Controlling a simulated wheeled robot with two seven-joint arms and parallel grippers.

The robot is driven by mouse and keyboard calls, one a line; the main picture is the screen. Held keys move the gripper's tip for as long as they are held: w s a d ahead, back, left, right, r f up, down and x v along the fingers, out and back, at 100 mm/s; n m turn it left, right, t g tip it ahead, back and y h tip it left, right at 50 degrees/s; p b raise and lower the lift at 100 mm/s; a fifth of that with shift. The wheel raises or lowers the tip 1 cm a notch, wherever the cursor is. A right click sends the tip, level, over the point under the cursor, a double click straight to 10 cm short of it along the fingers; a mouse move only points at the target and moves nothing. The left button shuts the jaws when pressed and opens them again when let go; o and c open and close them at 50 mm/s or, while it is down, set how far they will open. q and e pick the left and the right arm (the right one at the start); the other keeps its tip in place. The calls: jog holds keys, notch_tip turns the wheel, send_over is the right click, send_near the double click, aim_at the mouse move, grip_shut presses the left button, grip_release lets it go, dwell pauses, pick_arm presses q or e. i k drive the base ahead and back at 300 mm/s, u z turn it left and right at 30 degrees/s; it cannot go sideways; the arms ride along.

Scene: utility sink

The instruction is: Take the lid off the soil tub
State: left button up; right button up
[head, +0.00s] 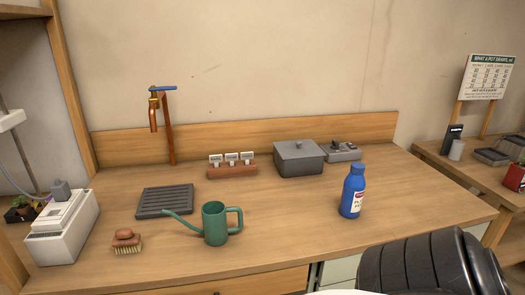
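A grey tub (299,166), apparently the soil tub, stands at the back of the wooden counter, right of centre. Its flat grey lid (312,150) with a small knob on top sits on it and covers the opening, so the inside is hidden. Neither of my grippers shows in the head view. A dark ribbed part at the lower right looks like part of my arm.
On the wooden counter (270,220), a blue bottle (354,192) stands in front and right of the tub. A grey device (343,151) is close on its right, a labelled rack (232,169) on its left. A green watering can (214,224) stands nearer the front.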

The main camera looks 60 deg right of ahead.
aim_at(306, 149)
jog(key=k, duration=0.6)
jog(key=z, duration=0.7)
